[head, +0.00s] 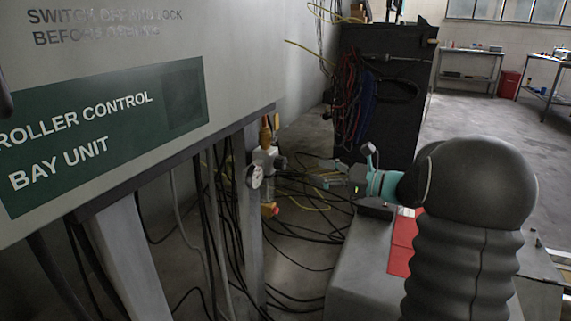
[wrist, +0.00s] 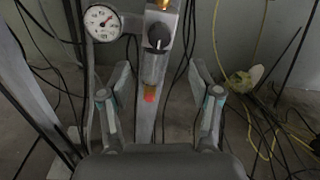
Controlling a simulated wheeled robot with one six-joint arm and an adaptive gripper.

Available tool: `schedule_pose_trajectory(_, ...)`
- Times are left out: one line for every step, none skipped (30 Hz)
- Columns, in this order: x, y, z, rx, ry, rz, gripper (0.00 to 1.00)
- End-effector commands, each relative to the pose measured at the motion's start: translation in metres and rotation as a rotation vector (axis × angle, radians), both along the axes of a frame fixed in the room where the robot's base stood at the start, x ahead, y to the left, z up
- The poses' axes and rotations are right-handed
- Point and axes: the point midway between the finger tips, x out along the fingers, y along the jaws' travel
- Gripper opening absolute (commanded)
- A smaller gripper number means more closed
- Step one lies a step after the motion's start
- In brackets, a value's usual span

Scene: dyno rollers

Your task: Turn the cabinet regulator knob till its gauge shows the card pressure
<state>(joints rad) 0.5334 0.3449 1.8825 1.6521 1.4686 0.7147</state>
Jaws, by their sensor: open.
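The regulator (head: 266,160) is mounted on the grey cabinet leg, with a brass fitting on top and an orange part at its bottom. Its round white gauge (head: 255,177) faces left of it; the gauge also shows in the wrist view (wrist: 102,22), its reading too small to tell. The dark knob (wrist: 158,38) with a pale pointer line faces the wrist camera. My gripper (head: 325,174) is to the right of the regulator, apart from it. In the wrist view its two fingers (wrist: 160,92) are spread and empty, with the knob beyond and above them. No pressure card is readable.
The cabinet (head: 130,100), marked "Roller control bay unit", overhangs the left. Loose black and yellow cables (head: 300,195) lie on the floor around the leg. A dark cart (head: 385,100) hung with cables stands behind. Open floor lies at the back right.

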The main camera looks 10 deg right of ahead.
Motion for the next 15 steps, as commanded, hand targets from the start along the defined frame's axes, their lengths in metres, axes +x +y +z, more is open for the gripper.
schedule_pose_trajectory(0.006, 0.01, 0.0, 0.0, 0.0, 0.005, 0.63)
schedule_pose_trajectory(0.009, 0.014, 0.0, -0.001, 0.001, 0.006, 0.63)
schedule_pose_trajectory(0.014, 0.02, 0.0, -0.001, 0.001, 0.005, 0.63)
schedule_pose_trajectory(0.017, 0.025, 0.0, 0.0, 0.0, 0.005, 0.63)
schedule_pose_trajectory(0.021, 0.029, 0.001, -0.001, 0.0, 0.005, 0.63)
schedule_pose_trajectory(0.025, 0.035, 0.001, -0.002, 0.0, 0.006, 0.63)
schedule_pose_trajectory(0.029, 0.039, 0.001, -0.001, 0.0, 0.005, 0.63)
schedule_pose_trajectory(0.032, 0.044, 0.001, -0.001, 0.0, 0.005, 0.63)
schedule_pose_trajectory(0.037, 0.049, 0.001, -0.001, 0.0, 0.005, 0.63)
schedule_pose_trajectory(0.04, 0.053, 0.0, -0.002, 0.0, 0.005, 0.63)
schedule_pose_trajectory(0.043, 0.057, 0.0, -0.002, 0.001, 0.005, 0.63)
schedule_pose_trajectory(0.046, 0.062, 0.0, -0.001, 0.001, 0.005, 0.63)
schedule_pose_trajectory(0.049, 0.065, 0.0, -0.001, 0.001, 0.004, 0.63)
schedule_pose_trajectory(0.052, 0.068, 0.0, -0.002, 0.0, 0.003, 0.63)
schedule_pose_trajectory(0.054, 0.072, 0.001, -0.003, 0.0, 0.004, 0.63)
